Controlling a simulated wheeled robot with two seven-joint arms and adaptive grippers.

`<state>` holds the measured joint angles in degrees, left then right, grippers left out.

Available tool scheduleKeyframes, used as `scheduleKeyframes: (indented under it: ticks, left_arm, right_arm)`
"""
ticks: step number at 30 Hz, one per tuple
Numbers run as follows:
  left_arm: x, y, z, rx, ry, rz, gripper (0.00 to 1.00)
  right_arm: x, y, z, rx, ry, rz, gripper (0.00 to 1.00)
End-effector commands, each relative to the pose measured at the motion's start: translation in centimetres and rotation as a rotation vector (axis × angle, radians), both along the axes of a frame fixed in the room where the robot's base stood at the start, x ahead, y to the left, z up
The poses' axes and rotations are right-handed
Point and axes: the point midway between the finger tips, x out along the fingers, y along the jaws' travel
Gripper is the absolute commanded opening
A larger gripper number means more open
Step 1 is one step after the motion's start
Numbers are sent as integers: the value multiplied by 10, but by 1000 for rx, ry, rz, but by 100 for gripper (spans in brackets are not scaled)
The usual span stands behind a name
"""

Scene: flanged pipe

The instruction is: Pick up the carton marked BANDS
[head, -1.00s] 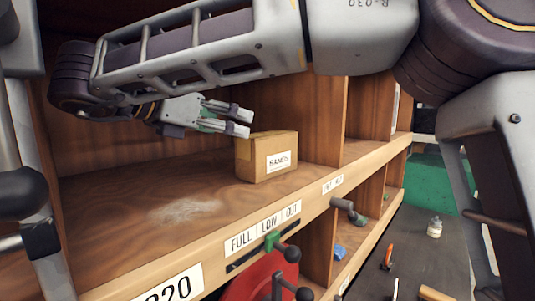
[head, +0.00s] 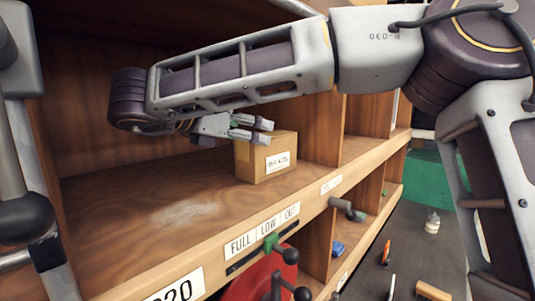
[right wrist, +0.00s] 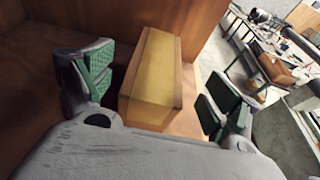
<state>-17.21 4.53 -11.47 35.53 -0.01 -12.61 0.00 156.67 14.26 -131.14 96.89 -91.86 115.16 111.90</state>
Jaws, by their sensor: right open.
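The carton marked BANDS (head: 266,158) is a small brown box with a white label on its front, standing upright on the wooden shelf (head: 130,200). In the right wrist view the carton (right wrist: 152,80) lies between the two green-padded fingers, with a yellow strip along it. My right gripper (head: 253,129) is open at the carton's upper left in the head view, its fingers overlapping the carton's top edge. In the right wrist view a gap shows between the carton and the right finger; the left finger is nearer to it. My left gripper is not in view.
A wooden divider (head: 322,130) stands just right of the carton. A lower surface at right holds a small white bottle (head: 432,223) and tools.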

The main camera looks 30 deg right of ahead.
Motion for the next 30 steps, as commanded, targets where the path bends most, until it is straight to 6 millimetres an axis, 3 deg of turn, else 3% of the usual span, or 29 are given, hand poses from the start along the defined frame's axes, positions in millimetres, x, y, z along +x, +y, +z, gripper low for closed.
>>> scheduleKeyframes:
  ticks: [11,30]
  left_arm:
    - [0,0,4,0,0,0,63]
    - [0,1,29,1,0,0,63]
  right_arm:
    - [2,-5,-1,1,3,0,89]
    - [18,-43,-14,1,1,-1,89]
